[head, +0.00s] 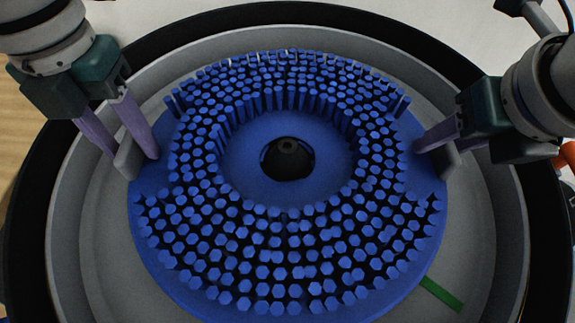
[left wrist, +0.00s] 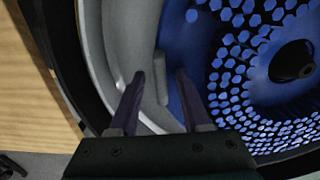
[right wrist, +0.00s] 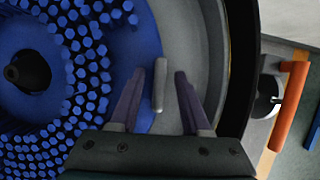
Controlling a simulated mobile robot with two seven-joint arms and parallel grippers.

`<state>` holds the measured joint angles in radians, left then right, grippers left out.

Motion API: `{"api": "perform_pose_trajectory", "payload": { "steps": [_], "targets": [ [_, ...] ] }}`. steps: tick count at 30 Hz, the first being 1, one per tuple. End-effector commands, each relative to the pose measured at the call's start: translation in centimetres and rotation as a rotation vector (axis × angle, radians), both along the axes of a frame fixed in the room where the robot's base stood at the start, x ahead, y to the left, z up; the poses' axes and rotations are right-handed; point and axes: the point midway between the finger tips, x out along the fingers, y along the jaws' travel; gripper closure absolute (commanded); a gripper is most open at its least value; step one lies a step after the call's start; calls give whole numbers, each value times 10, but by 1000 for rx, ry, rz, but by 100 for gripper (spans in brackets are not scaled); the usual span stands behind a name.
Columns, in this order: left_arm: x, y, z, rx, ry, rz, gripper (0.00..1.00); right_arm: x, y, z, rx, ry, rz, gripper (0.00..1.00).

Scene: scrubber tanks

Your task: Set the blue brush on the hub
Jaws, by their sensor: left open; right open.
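The blue brush (head: 255,185) is a round disc with rings of blue bristles facing up, lying inside a round grey tank (head: 85,215). A dark hub (head: 287,158) shows through its centre hole; how the brush sits on it cannot be told. Grey upright tabs stand at the brush's left edge (head: 127,158) and right edge (head: 446,160). My left gripper (head: 131,157) is open, its fingers on either side of the left tab, as the left wrist view shows (left wrist: 160,75). My right gripper (right wrist: 158,73) is open, its fingers on either side of the right tab.
The tank has a thick black outer rim (head: 30,215). A green strip (head: 441,294) lies on the tank floor at the lower right. An orange handle (right wrist: 291,105) stands outside the rim on the right. A wooden surface (left wrist: 35,90) lies outside on the left.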

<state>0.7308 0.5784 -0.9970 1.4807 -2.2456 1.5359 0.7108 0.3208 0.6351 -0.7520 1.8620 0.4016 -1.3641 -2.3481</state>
Motion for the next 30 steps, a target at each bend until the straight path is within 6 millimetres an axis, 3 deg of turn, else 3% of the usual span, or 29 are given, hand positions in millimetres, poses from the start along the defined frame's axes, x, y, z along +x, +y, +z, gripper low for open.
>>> {"api": "perform_pose_trajectory", "payload": {
  "steps": [8, 21, 30],
  "targets": [
    [1, -1, 7, -2, -2, -1, 53, 0, 1, 0, 2, 0, 1, 53],
    [1, 0, 96, -1, -5, -1, 53, 0, 1, 0, 2, -1, 1, 53],
    [0, 0, 120, 0, 0, 0, 53, -2, 1, 6, 2, -3, 2, 53]
  ]
}}
